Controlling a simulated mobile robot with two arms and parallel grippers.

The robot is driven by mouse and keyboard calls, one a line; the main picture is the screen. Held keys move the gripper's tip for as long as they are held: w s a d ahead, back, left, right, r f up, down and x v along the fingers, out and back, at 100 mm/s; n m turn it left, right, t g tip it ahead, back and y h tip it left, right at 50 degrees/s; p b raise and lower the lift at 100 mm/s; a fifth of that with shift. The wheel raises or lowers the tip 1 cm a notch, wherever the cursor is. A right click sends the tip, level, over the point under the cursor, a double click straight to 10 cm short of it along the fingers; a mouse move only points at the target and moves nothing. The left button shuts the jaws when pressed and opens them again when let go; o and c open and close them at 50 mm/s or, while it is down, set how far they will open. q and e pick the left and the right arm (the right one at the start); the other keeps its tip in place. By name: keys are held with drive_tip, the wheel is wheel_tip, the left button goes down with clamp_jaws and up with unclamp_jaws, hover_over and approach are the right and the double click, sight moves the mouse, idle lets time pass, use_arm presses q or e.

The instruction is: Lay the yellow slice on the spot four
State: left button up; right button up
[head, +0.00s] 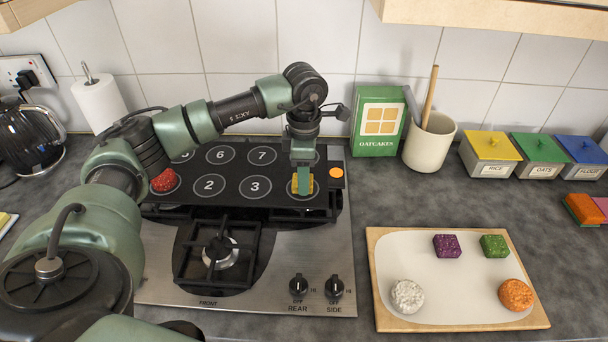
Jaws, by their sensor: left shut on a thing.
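The yellow slice (296,187) is at the front-row circle to the right of spot three (255,188), on the black numbered plate (232,202). That circle's number is hidden by the slice and gripper. My left gripper (303,184) points down and is shut on the yellow slice. I cannot tell whether the slice touches the plate. My right gripper is not in view.
A red round piece (164,181) sits at the plate's left front circle. The cooker (300,255) with knobs lies in front. An oatcakes box (379,120) and utensil crock (428,145) stand behind right. A tray (460,317) holds several coloured pieces.

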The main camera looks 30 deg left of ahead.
use_arm(q)
drive_tip(key=shift+f, duration=0.2)
drive_tip(key=o, duration=1.4)
drive_tip(key=shift+r, duration=0.15)
wheel_tip(320, 180, up, 7)
drive_tip(key=shift+r+b, duration=0.1)
drive_tip(key=shift+b, duration=0.9)
drive_tip(key=shift+r+p, duration=0.3)
drive_tip(key=shift+r, duration=0.35)
wheel_tip(320, 180, up, 4)
drive_tip(key=p, duration=0.3)
drive_tip(key=shift+r, duration=0.1)
